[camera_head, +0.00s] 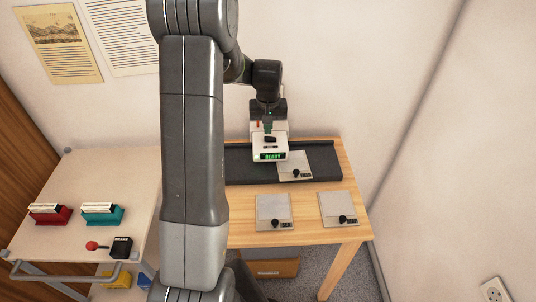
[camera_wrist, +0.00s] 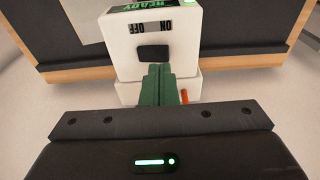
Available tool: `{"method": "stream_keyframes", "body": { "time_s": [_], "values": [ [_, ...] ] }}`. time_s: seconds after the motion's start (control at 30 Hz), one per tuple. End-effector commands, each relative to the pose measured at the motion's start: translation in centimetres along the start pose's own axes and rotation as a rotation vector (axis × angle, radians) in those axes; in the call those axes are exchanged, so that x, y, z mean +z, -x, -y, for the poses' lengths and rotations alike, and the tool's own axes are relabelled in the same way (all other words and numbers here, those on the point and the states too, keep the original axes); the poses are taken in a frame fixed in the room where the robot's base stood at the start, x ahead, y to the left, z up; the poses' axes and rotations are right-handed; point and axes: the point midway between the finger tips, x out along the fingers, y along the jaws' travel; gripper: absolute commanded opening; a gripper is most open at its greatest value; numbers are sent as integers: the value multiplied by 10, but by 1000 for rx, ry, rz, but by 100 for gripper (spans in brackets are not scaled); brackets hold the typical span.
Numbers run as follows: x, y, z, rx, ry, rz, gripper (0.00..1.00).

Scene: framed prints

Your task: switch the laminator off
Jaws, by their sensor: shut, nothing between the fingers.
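The laminator (camera_head: 258,152) is a white box at the back of the wooden table, with a lit green READY display (camera_head: 271,157). In the wrist view, the white laminator body (camera_wrist: 120,45) carries upside-down ON and OFF lettering and a black switch (camera_wrist: 153,53). My gripper (camera_wrist: 160,68) has its green fingers shut together with nothing between them. The fingertips are right by the near edge of the switch; I cannot tell whether they touch it. In the head view my gripper (camera_head: 268,127) is over the back part of the laminator.
A dark mat (camera_head: 320,155) lies along the table's back. Grey plates with black knobs lie on the mat (camera_head: 295,162) and the table front (camera_head: 272,206) (camera_head: 335,204). The left cart (camera_head: 90,180) bears a red holder (camera_head: 50,216), a teal holder (camera_head: 102,218) and a black block (camera_head: 121,247).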

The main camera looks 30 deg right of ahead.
Motion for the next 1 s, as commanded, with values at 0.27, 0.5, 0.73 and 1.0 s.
{"method": "stream_keyframes", "body": {
  "time_s": [0.27, 0.5, 0.73, 1.0],
  "values": [
    [0, 0, 0, 0, 0, 0, 0],
    [0, -2, 0, 0, 0, 0, 0],
    [1, -6, 0, 0, 0, 0, 0],
    [2, -10, 0, 0, 0, 0, 0]
  ]
}}
